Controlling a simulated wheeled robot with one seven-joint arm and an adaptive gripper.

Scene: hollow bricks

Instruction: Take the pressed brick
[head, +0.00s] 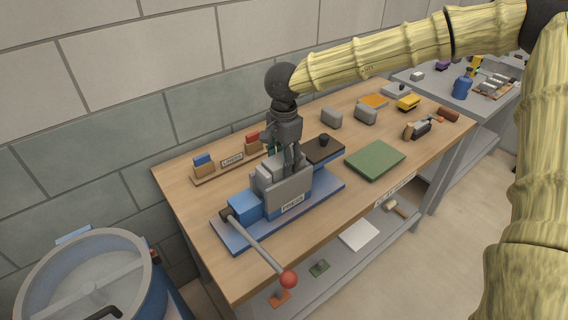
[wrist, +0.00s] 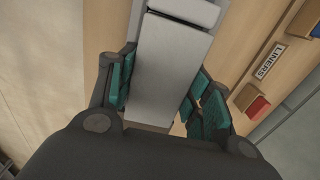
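The brick press stands on a blue base (head: 232,228) on the wooden workbench, with a grey labelled mould box (head: 288,196) in its middle. A paler grey block (head: 268,168) shows at the top of the box. I cannot tell for sure whether it is the pressed brick. My gripper (head: 289,165) points down over the box and hides part of it. In the wrist view, its teal-padded fingers (wrist: 160,95) are spread on either side of a long grey surface (wrist: 158,70). A small gap shows at the right finger; contact at the left is unclear.
The press lever ends in a red ball (head: 289,279) at the front. A liners rack (head: 232,160) stands behind the press. A green board (head: 375,159) lies to the right. Grey blocks (head: 331,117) stand further back. A blue drum (head: 90,285) is at the left.

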